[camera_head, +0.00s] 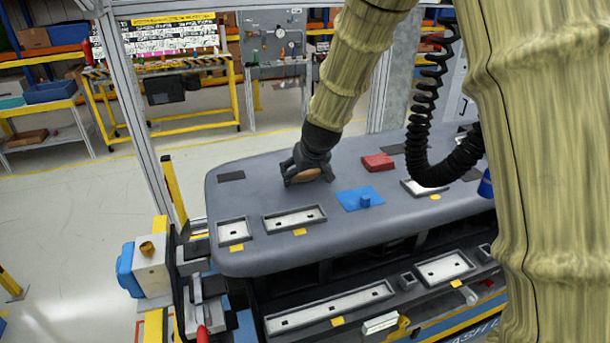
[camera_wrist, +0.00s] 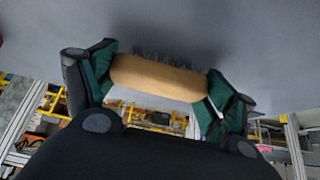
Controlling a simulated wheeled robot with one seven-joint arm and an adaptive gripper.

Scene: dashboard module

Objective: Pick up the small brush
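The small brush (camera_wrist: 160,78) has a tan wooden body and dark bristles that face the grey dashboard top (camera_head: 260,200). In the wrist view it spans the space between my gripper's two green-padded fingers (camera_wrist: 160,90), with a pad against each end. In the head view, my gripper (camera_head: 308,174) is low over the left part of the dashboard top, and a brown piece of the brush (camera_head: 306,176) shows between the fingers. The bristles are at or very close to the surface; I cannot tell whether they touch it.
A blue block on a blue pad (camera_head: 358,198) and a red block (camera_head: 378,162) lie to the right of my gripper. Shallow trays (camera_head: 294,219) are set in the dashboard top nearer the front. A metal post (camera_head: 135,110) stands at the left.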

